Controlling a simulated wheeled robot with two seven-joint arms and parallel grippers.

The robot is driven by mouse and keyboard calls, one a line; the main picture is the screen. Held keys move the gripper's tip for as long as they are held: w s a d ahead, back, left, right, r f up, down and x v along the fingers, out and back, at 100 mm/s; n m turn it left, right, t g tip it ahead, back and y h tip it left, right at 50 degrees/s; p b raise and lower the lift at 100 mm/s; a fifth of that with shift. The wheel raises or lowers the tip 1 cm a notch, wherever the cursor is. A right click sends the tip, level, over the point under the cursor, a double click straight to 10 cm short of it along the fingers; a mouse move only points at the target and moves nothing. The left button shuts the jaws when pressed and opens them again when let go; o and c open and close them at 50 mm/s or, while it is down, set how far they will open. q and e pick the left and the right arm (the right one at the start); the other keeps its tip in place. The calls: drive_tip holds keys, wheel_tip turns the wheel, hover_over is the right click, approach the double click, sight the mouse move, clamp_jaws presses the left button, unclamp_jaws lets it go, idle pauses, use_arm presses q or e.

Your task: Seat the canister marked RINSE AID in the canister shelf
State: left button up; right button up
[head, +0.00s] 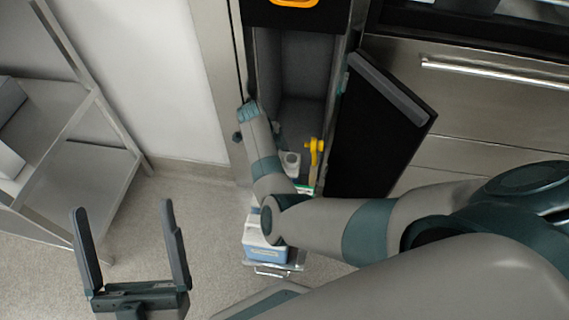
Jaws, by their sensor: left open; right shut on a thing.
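My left gripper (128,235) is open and empty at the lower left, its two dark fingers pointing up over the floor. My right arm crosses from the right and bends in front of the open compartment; its gripper jaws and whatever they hold are hidden. A white and blue canister (258,252) shows below the bend of that arm, partly covered by it. Its label is too small to read. A white container (291,163) and a yellow part (316,152) show at the near end of the compartment (305,65). I cannot tell the canister shelf apart from the compartment.
A black door panel (375,130) stands open right of the compartment. A metal rack (65,165) stands at the left. A long bar handle (490,73) runs along the steel front at the upper right. A small metal handle (271,272) shows below the canister. Floor between rack and canister is clear.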

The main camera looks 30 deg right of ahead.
drive_tip(key=shift+w+r, duration=0.15)
drive_tip(key=shift+r, duration=0.1)
drive_tip(key=shift+f, duration=0.1)
idle(0.6)
drive_tip(key=o, duration=2.2)
drive_tip(key=shift+c, duration=0.2)
drive_tip(key=shift+s+f, duration=0.3)
drive_tip(key=shift+s, duration=0.1)
